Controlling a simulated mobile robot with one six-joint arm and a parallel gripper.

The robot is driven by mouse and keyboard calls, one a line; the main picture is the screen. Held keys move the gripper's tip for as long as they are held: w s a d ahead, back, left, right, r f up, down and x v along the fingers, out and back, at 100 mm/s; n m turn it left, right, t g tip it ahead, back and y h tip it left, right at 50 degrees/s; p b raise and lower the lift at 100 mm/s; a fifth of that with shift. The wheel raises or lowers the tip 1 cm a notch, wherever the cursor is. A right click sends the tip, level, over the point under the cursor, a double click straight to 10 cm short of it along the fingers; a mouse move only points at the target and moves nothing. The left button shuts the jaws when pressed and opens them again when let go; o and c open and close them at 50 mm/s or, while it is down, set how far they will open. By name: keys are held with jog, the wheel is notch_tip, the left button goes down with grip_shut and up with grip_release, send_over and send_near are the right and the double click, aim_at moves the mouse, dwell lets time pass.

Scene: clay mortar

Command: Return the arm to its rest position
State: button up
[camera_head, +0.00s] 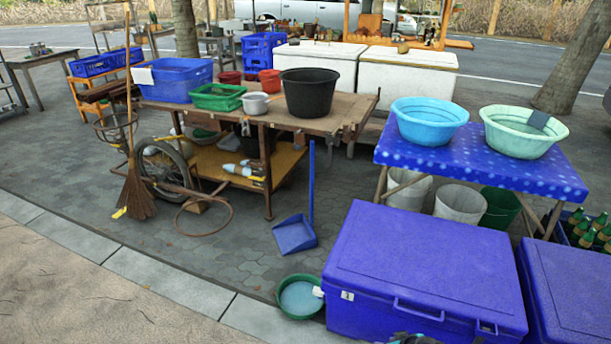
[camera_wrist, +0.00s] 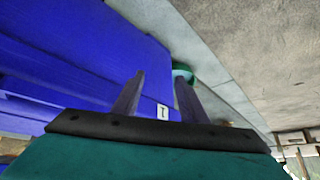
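My gripper (camera_wrist: 158,88) shows in the wrist view with its two dark fingers apart and nothing between them. It is near the blue cooler box (camera_wrist: 85,55), which fills the left of that view; I cannot tell the gap between them. The same cooler (camera_head: 425,265) stands in the front right of the head view, its lid closed. A small dark and teal part at the bottom edge of the head view, in front of the cooler, looks like my arm; most of the arm is out of view.
A green basin (camera_head: 299,297) sits on the paving beside the cooler. A second blue cooler (camera_head: 570,290) stands to the right. Behind are a blue cloth table (camera_head: 480,165) with basins and a wooden cart (camera_head: 335,122). Paving at the left front (camera_head: 90,290) is clear.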

jog(key=s+a+f+n+g+y, duration=0.1)
jog(key=s+a+f+g, duration=0.2)
jog(key=s+a, duration=0.4)
jog(key=s+a+f+n+g, duration=0.2)
jog(key=s+a+f+g, duration=0.15)
jog(key=a, duration=0.45)
jog(key=s+d+m+g+h, duration=0.1)
jog(key=s+d+m+g, duration=0.1)
jog(key=s, duration=0.5)
jog(key=s+d+r+m+g+h, duration=0.1)
jog(key=s+m+g+h, duration=0.1)
jog(key=s, duration=0.5)
jog(key=shift+s+d+m+g, duration=0.15)
jog(key=shift+d+m+g, duration=0.25)
jog(key=shift+m+g, duration=0.45)
